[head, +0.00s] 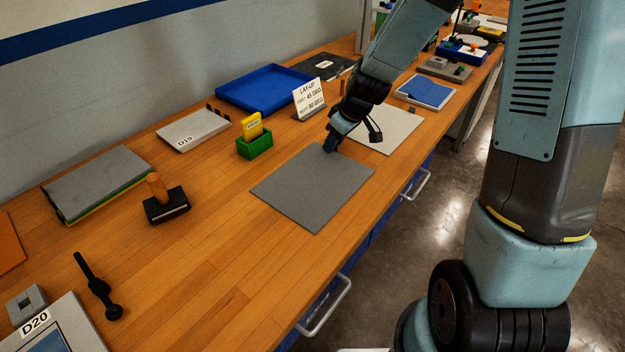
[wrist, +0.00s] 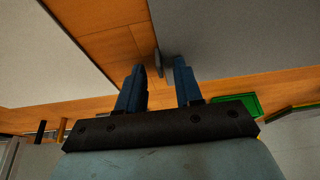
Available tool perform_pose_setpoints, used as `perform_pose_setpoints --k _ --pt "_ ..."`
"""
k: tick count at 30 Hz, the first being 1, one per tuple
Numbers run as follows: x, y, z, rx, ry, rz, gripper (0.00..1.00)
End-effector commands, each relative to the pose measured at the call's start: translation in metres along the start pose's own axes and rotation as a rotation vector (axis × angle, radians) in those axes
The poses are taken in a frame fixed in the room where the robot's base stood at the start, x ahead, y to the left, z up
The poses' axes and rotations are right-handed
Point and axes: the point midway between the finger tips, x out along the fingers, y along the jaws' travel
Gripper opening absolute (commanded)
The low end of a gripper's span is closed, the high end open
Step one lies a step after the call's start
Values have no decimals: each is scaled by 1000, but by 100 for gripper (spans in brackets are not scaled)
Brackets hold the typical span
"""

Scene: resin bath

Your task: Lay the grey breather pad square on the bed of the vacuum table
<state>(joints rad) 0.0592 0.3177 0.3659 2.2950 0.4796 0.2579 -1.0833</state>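The grey pad (head: 312,190) lies flat on the wooden bench, nearest the middle of the head view. It also fills the upper right of the wrist view (wrist: 240,35). My gripper (head: 331,146) is low at the pad's far right edge. In the wrist view its two blue fingers (wrist: 160,88) are apart, with a small grey tab (wrist: 167,66) at the pad's edge just beyond the gap. I cannot tell whether the fingers touch it. A pale flat sheet or plate (head: 388,128) lies just beyond the gripper. I cannot tell for sure which thing is the vacuum table.
A green box (head: 256,147) with a yellow item stands left of the pad. A blue tray (head: 262,90), a lay-up sign (head: 309,97) and a D19 plate (head: 192,130) stand behind. A black block with an orange handle (head: 166,207) is left. Bare wood lies left of the pad.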

Motion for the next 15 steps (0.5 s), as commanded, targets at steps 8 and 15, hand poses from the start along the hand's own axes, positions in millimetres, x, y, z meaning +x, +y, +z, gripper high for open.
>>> perform_pose_setpoints --k 8,15 --pt "1 0 0 0 0 1 32" --pt "1 0 0 0 0 1 9"
